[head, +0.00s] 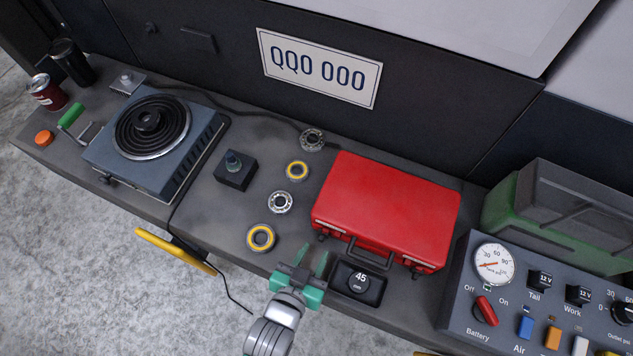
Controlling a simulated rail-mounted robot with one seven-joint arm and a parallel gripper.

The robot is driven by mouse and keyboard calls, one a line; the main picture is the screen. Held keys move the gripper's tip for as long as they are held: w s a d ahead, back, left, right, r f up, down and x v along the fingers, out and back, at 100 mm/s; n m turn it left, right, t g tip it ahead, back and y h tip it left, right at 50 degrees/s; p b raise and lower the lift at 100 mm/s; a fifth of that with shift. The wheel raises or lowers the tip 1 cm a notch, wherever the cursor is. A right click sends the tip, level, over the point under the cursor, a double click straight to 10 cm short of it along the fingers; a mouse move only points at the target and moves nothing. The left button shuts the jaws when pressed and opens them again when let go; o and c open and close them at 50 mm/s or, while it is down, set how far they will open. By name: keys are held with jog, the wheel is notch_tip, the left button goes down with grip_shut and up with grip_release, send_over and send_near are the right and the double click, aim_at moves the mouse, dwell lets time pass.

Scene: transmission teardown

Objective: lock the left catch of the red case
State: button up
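The red case (388,205) lies flat on the bench with its lid closed and its dark handle (368,254) toward the front. Its left catch (322,237) is a small dark piece on the front side near the left corner. Its right catch (416,273) is near the right corner. Both are too small to tell whether they are locked. My gripper (313,257), with green fingers, is just in front of the case's left front part, close to the left catch. The fingers are apart with nothing visible between them.
Several bearings, one a yellow-ringed bearing (261,238), lie left of the case. A hot plate (155,140) is farther left. A control panel (540,300) stands at the right.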

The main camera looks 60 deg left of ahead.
aim_at(320, 241)
jog(key=shift+b+x, duration=0.45)
jog(key=shift+x, duration=1.45)
